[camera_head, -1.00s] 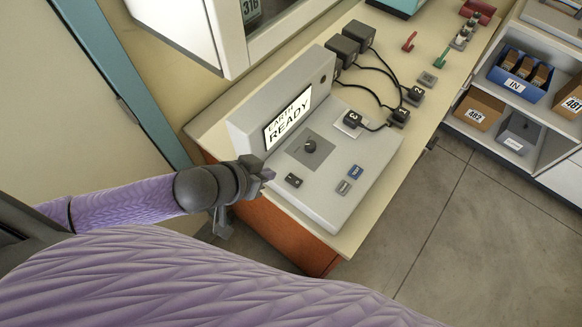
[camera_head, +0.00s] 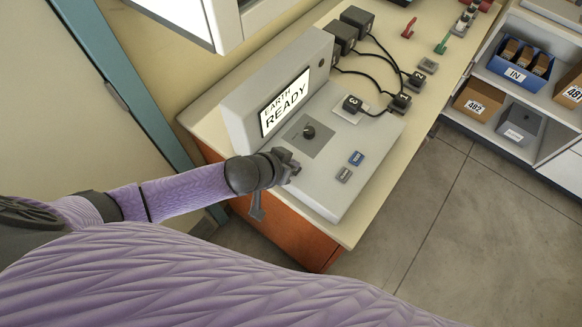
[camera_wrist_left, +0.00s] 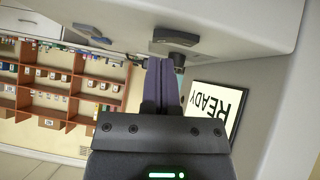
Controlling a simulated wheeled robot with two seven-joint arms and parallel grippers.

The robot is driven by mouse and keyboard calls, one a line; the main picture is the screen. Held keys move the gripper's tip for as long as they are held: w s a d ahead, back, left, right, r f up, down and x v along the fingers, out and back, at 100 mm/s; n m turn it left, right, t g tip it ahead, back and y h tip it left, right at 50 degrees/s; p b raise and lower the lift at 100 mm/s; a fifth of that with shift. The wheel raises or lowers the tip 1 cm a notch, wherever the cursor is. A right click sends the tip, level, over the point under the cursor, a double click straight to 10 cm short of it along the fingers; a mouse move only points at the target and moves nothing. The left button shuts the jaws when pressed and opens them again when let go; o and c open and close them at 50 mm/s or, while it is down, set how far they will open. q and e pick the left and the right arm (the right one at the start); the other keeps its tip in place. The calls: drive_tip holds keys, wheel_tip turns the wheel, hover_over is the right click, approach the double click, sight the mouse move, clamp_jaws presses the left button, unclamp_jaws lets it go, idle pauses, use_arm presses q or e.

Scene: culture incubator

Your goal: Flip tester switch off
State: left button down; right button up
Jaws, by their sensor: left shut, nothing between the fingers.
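The tester (camera_head: 240,110) is a grey sloped box on the bench, its screen (camera_head: 286,103) reading "EARTH READY". It also shows in the left wrist view, with its screen (camera_wrist_left: 214,112) upside down. A black knob (camera_head: 308,131) sits on a grey square plate on its panel. A blue button (camera_head: 356,158) and a grey button (camera_head: 344,174) are near its front edge. My left gripper (camera_head: 293,168) is at the panel's near left edge, over the spot of the small black switch, which it hides. Its fingers (camera_wrist_left: 162,75) are closed and empty. I cannot tell whether they touch the switch.
A red piece (camera_head: 408,27) and a green piece (camera_head: 442,45) lie farther along the bench. A wall cabinet (camera_head: 205,20) hangs above. A shelf with bins (camera_head: 520,75) stands right, beyond open floor.

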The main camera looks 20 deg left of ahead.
use_arm(q)
drive_tip(key=shift+d+f, duration=0.1)
drive_tip(key=shift+f, duration=0.35)
drive_tip(key=shift+s+f, duration=0.1)
drive_tip(key=shift+f, duration=0.15)
drive_tip(key=shift+w+a+r, duration=0.15)
drive_tip(key=shift+w+a, duration=0.2)
drive_tip(key=shift+a, duration=0.4)
drive_tip(key=shift+r, duration=0.1)
